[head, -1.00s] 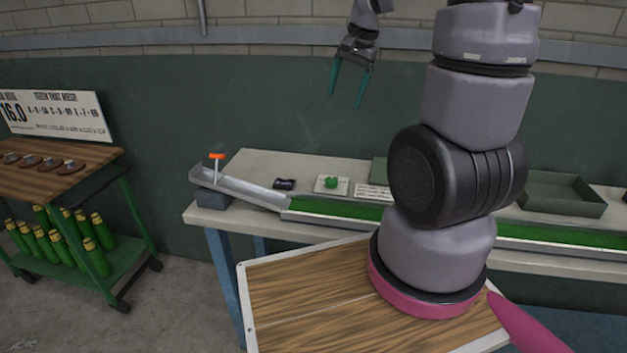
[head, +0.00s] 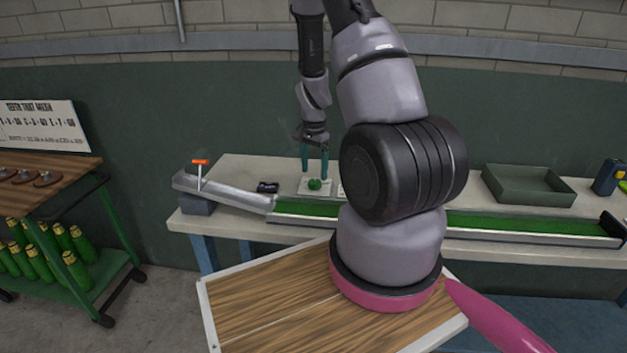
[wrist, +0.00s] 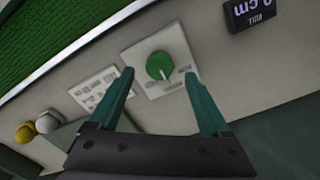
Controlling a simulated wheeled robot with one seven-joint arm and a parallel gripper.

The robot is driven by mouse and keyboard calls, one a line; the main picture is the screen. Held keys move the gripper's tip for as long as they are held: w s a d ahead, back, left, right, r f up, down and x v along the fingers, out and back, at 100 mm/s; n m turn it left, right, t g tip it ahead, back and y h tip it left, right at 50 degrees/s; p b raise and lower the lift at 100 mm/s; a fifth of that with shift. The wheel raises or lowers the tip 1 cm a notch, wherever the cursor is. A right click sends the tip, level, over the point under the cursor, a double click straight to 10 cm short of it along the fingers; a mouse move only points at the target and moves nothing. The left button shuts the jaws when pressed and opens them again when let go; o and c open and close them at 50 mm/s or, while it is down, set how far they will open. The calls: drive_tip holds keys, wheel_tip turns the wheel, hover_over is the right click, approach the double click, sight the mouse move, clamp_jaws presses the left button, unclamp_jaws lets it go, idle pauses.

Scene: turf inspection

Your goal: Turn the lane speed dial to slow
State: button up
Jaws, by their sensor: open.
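The lane speed dial is a round green knob (head: 314,184) on a pale square plate on the bench. In the wrist view the green knob (wrist: 160,66) shows a pale pointer line, and small labels around it are too blurred to read. My gripper (head: 315,152) has teal fingers pointing down, just above and behind the dial in the head view. In the wrist view my gripper (wrist: 160,75) is open, its fingertips on either side of the knob in the picture, with nothing between them. I cannot tell whether the fingers touch the plate.
A small black display (wrist: 248,14) reading in cm lies beside the plate. A printed card (wrist: 100,90) and yellow and silver round items (wrist: 35,128) are on the other side. The green turf lane (head: 520,224) runs along the bench front. A green tray (head: 528,186) stands at the right.

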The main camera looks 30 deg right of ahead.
sight(315, 181)
drive_tip(key=shift+f, duration=2.1)
clamp_jaws()
drive_tip(key=n, duration=0.4)
drive_tip(key=shift+d+n, duration=0.1)
drive_tip(key=shift+n, duration=0.2)
drive_tip(key=n, duration=0.4)
drive_tip(key=shift+n, duration=0.3)
